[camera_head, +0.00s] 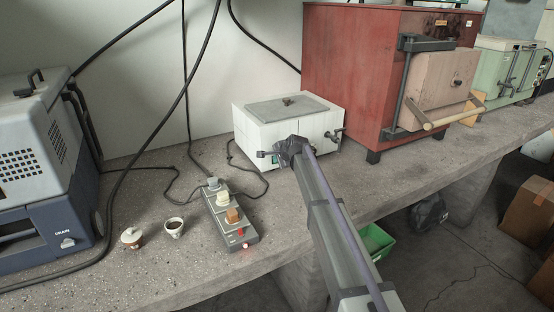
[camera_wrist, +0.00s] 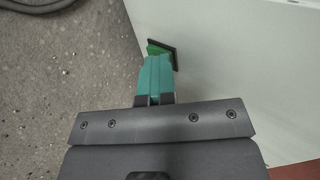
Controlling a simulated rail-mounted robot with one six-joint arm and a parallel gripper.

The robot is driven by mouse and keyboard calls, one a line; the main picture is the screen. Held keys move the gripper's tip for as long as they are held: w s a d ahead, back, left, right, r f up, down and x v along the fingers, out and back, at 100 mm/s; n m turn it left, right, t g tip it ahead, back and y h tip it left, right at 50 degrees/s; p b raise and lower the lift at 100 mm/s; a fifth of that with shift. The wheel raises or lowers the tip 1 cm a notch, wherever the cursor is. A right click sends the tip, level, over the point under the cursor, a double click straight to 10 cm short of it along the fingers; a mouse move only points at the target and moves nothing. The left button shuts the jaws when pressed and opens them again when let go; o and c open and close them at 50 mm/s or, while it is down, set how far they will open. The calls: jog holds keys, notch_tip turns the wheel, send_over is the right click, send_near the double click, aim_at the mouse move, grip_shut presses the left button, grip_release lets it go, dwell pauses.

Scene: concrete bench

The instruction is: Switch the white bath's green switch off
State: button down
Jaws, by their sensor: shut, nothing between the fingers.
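The white bath (camera_head: 262,124), a box with a grey lid and a knob on top, stands on the concrete bench. Its green switch (camera_head: 275,159) is low on the front face, partly behind my arm. In the wrist view the green switch (camera_wrist: 158,47) sits in a dark frame on the white wall. My gripper (camera_wrist: 155,62) has its teal fingers shut, with nothing between them. The fingertips are right at the switch; I cannot tell if they touch it.
A power strip (camera_head: 228,215) with plugs and a red switch lies left of my arm. A cup of coffee (camera_head: 174,227) and a small lidded pot (camera_head: 131,237) stand further left. A red furnace (camera_head: 345,75) is right of the bath. Cables cross the bench (camera_head: 150,275).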

jog(key=shift+a+r+p, duration=0.1)
jog(key=shift+r+p, duration=0.35)
jog(key=shift+r, duration=0.25)
jog(key=shift+s, duration=0.1)
jog(key=p+v, duration=0.8)
jog(key=v, duration=0.5)
jog(key=shift+s+f, duration=0.15)
